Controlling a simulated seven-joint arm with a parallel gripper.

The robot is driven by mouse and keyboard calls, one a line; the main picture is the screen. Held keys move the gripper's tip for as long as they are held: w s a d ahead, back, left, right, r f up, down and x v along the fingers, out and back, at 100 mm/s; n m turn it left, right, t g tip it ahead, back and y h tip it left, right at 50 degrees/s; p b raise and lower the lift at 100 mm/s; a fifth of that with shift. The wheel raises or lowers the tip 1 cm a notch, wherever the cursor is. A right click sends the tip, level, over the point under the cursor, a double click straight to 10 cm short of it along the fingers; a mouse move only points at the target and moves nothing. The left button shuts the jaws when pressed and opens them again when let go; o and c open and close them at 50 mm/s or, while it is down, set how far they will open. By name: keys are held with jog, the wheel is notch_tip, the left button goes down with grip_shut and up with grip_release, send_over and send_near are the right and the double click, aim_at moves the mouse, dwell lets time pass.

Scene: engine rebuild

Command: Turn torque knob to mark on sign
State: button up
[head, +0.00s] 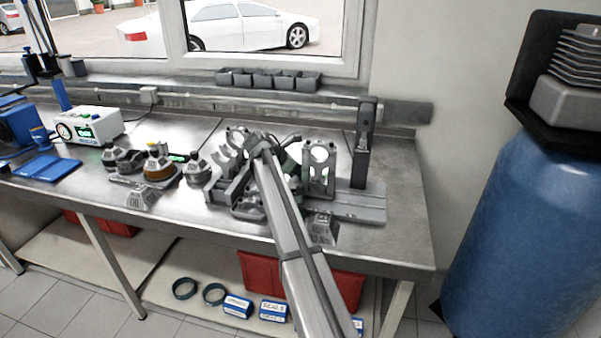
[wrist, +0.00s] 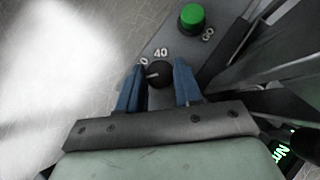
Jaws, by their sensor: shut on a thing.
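The torque knob (wrist: 160,73) is black and round with a short white pointer line, which points left in the wrist view. It sits on a grey panel (wrist: 165,38) with the number 40 printed just above it. Another number to the left is partly hidden by a finger. My gripper (wrist: 159,67) has its blue fingers on either side of the knob and is shut on it. In the head view the knob and fingers are hidden behind my arm. A small grey sign (head: 322,229) stands at the bench's front edge; its text is too small to read.
A green button (wrist: 192,17) is on the panel beyond the knob. Grey engine fixtures (head: 319,168) and a dark upright post (head: 364,145) stand close by on the metal bench (head: 405,225). Another sign (head: 142,197) and several small parts are to the left.

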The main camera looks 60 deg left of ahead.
jog(key=shift+a, duration=0.1)
jog(key=m+h, duration=0.2)
jog(key=m, duration=0.1)
jog(key=m+h, duration=0.1)
jog(key=shift+w+a+g, duration=0.15)
jog(key=shift+a+g, duration=0.15)
jog(key=shift+g, duration=0.1)
jog(key=shift+m+g+h, duration=0.7)
jog(key=shift+m+h, duration=0.7)
jog(key=shift+m, duration=0.6)
jog(key=shift+d, duration=0.1)
jog(key=o, duration=0.8)
jog(key=shift+c, duration=0.2)
